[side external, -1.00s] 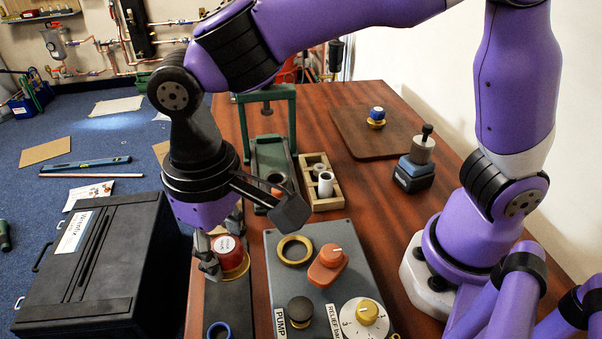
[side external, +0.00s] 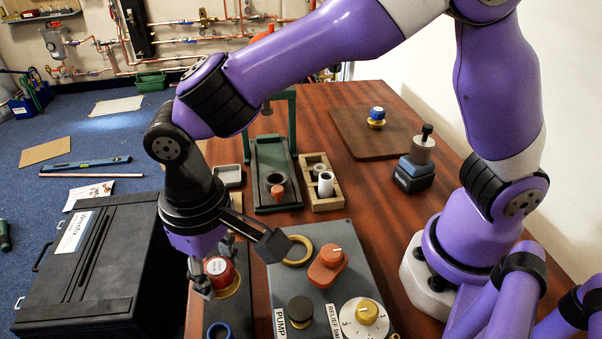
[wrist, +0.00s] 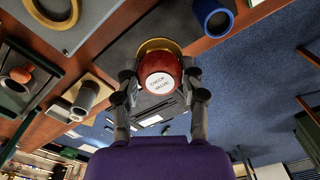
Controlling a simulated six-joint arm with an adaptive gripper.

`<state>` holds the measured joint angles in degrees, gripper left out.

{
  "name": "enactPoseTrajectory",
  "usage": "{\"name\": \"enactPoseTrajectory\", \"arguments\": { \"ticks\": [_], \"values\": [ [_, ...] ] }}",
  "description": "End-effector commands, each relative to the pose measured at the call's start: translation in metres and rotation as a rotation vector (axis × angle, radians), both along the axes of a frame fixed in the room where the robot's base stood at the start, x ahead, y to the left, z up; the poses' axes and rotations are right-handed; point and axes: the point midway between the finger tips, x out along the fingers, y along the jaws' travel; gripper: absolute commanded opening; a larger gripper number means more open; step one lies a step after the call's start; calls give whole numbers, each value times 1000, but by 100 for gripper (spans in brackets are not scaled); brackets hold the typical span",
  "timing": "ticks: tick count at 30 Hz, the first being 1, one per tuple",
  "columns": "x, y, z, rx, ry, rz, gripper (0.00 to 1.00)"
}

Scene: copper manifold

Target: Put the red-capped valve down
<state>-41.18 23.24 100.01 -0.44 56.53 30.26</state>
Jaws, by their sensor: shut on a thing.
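The red-capped valve (side external: 220,268) has a red cap with a white label and a brass-coloured base. My gripper (side external: 216,274) is shut on it, with one finger on each side of the cap. In the wrist view the valve (wrist: 161,78) sits between my two fingertips (wrist: 160,82), its labelled top facing the camera. The valve is over the dark plate (side external: 242,312) at the table's near left edge. I cannot tell whether its base touches the plate.
A blue ring (side external: 218,331) is on the same plate, nearer the camera. The grey control panel (side external: 345,270), with knobs and a yellow ring (side external: 299,250), stands close on the right. A green press frame (side external: 273,175) and wooden holder (side external: 321,185) are behind. A black case (side external: 95,265) is at left.

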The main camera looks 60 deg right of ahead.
Motion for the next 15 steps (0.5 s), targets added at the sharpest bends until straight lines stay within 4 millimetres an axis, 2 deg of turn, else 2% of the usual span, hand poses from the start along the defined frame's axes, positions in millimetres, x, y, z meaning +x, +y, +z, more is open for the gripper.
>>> {"name": "enactPoseTrajectory", "arguments": {
  "ticks": [5, 10, 15],
  "values": [
    [9, -3, -12, -1, 2, 0, 1],
    [8, -3, -39, -2, 4, 1, 1],
    [9, -3, -46, 1, 0, 0, 1]
  ]
}}
